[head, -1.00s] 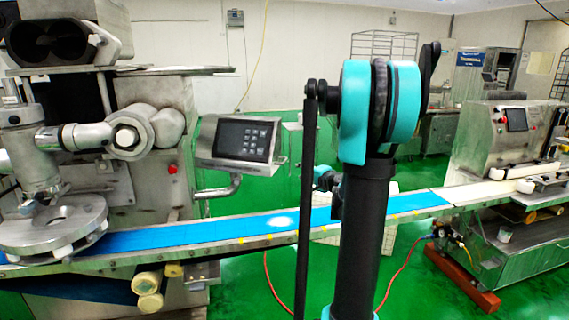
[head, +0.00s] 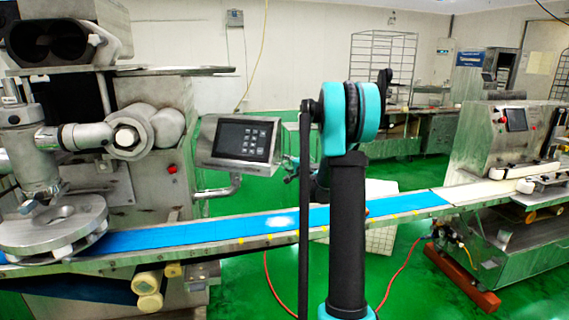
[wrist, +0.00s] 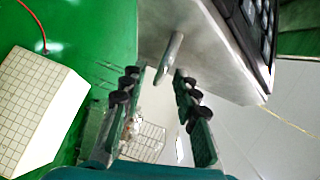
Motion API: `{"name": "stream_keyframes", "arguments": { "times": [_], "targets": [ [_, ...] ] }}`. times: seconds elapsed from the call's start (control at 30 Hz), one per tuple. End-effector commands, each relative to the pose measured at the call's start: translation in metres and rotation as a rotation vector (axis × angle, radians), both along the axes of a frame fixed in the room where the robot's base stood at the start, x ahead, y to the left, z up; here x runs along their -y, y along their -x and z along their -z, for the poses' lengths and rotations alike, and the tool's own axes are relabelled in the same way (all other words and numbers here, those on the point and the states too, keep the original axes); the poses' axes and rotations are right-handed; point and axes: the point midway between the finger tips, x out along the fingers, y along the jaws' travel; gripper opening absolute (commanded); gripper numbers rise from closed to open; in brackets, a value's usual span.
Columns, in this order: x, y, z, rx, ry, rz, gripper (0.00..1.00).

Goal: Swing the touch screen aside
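The touch screen (head: 245,140) is a dark panel with pale keys in a silver metal housing, on a bent pipe arm (head: 222,188) above the blue conveyor. In the wrist view, the housing (wrist: 200,45) fills the top right, its dark keypad side (wrist: 255,30) at the edge. A short metal rod (wrist: 171,50) sticks out from the housing, ahead of the gap between my fingertips. My gripper (wrist: 160,75) is open, with nothing visibly clasped. In the head view my gripper (head: 291,167) is close to the screen's right side, partly hidden by my arm.
The blue conveyor belt (head: 230,228) runs beneath the screen. The encrusting machine (head: 150,90) stands left, with a red button (head: 172,169). Another machine (head: 500,140) stands right. A white crate (wrist: 35,110) is on the green floor, where a red hose also lies.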

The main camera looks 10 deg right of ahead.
Motion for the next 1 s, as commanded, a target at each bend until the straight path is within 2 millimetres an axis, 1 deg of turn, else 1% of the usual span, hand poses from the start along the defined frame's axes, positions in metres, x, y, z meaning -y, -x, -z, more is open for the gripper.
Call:
{"name": "stream_keyframes", "arguments": {
  "times": [0.03,0.1,0.2,0.53,0.57,0.7,0.8,1.0],
  "targets": [
    [-0.002,-0.007,0.001,0.0,0.0,0.0,0.3],
    [-0.003,-0.014,0.002,0.0,0.0,0.001,0.3],
    [-0.004,-0.019,0.003,0.0,0.0,0.001,0.3],
    [-0.005,-0.022,0.003,0.0,0.001,0.001,0.3],
    [-0.005,-0.022,0.003,0.0,0.001,0.001,0.28],
    [-0.005,-0.022,0.003,0.0,0.001,0.001,0.11],
    [-0.005,-0.022,0.003,0.0,0.001,0.001,0.0],
    [-0.005,-0.022,0.003,0.0,0.001,0.001,0.0]
  ]
}}
